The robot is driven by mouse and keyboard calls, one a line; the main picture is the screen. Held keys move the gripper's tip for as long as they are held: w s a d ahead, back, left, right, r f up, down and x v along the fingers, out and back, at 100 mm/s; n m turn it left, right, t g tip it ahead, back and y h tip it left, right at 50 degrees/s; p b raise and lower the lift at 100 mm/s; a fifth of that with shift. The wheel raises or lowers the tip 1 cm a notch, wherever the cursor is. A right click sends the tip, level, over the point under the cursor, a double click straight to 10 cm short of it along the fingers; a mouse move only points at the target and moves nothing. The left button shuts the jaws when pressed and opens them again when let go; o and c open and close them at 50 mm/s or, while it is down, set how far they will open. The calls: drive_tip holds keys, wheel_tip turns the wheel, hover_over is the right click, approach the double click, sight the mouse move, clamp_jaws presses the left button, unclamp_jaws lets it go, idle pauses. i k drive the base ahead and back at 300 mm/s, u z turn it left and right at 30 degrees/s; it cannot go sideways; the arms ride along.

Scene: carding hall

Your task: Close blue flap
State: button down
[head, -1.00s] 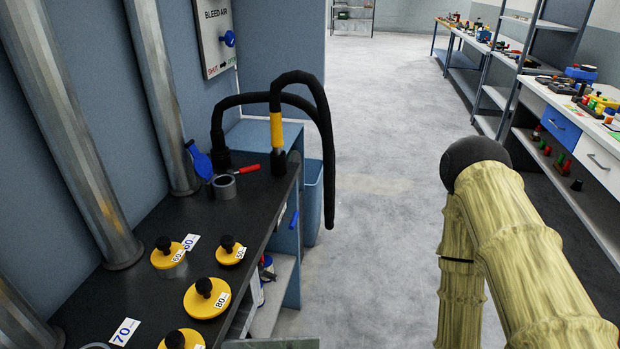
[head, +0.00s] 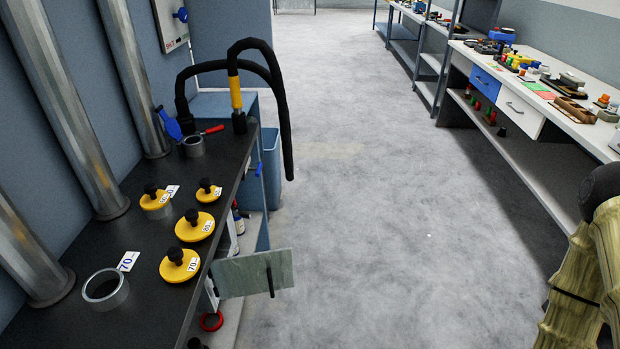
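A blue flap (head: 168,123) stands tilted up at the back of the dark bench on the left. It is beside a short grey collar (head: 193,146), whose top looks uncovered. A red-handled piece (head: 212,129) lies at the collar's right rim. Whether the flap is hinged to the collar is too small to tell. My arm, in a yellowish sleeve, shows only at the right edge, far from the flap. My gripper is out of view.
The bench (head: 133,240) carries several yellow lids with black knobs and an open grey ring (head: 105,290). A black hose (head: 284,120) arches near the flap. A grey panel (head: 245,276) juts from the bench front. The middle floor (head: 370,200) is clear; a white workbench (head: 560,100) stands right.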

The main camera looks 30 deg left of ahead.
sight(172, 128)
drive_tip(key=z, duration=0.2)
drive_tip(key=i, duration=0.65)
drive_tip(key=u, duration=0.55)
drive_tip(key=i, duration=0.75)
drive_tip(key=u, duration=1.1)
drive_tip(key=i, duration=0.3)
drive_tip(key=u, duration=1.65)
drive_tip(key=k, duration=1.3)
drive_tip(key=z, duration=0.15)
drive_tip(key=i, duration=0.15)
drive_tip(key=u, duration=0.15)
